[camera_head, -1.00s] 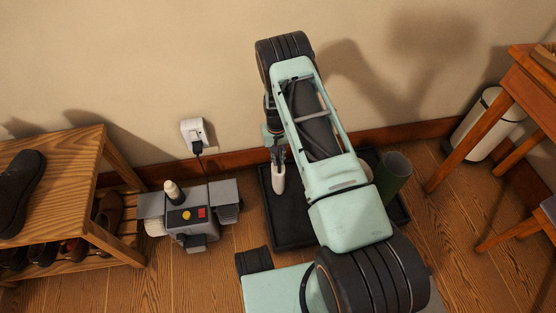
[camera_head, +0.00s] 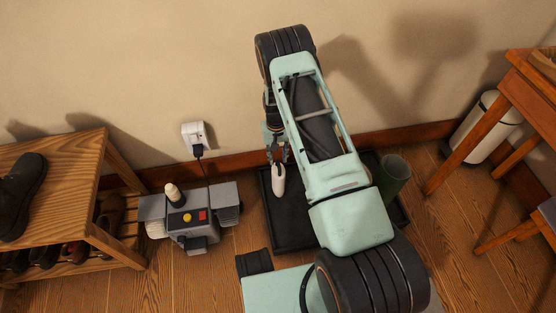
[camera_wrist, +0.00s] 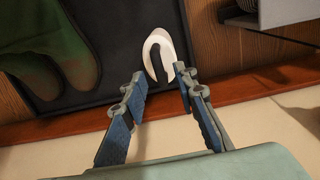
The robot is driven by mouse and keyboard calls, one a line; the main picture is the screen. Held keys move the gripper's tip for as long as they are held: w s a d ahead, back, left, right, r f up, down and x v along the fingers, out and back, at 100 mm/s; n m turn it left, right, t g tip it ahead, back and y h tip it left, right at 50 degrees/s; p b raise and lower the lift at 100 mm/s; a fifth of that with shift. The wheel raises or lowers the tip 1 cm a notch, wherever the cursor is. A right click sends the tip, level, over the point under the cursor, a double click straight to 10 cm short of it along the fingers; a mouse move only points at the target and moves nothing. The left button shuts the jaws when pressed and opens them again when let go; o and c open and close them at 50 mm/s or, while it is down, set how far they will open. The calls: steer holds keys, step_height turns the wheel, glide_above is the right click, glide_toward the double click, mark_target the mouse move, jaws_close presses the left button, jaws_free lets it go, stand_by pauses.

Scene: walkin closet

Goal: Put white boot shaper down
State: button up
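The white boot shaper (camera_head: 278,182) stands out against the black boot tray (camera_head: 290,228), near its left rear part. In the wrist view it is a white curved piece (camera_wrist: 169,52) with a dark gap in its middle, just past the fingertips. My gripper (camera_head: 277,160) is right above the shaper's upper end. In the wrist view my gripper (camera_wrist: 160,74) has its two fingers spread apart, with clear space between them and the shaper not clamped. My arm covers much of the tray in the head view.
Green boots (camera_head: 394,178) stand at the tray's right; they also show in the wrist view (camera_wrist: 45,35). A grey machine (camera_head: 188,215) is left of the tray, plugged into the wall outlet (camera_head: 193,133). A wooden shoe bench (camera_head: 72,175) stands left. The wall is close behind.

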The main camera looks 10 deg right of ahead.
step_height(320, 180, up, 9)
steer(key=p, duration=0.2)
steer(key=shift+a, duration=0.15)
steer(key=shift+w+r, duration=0.1)
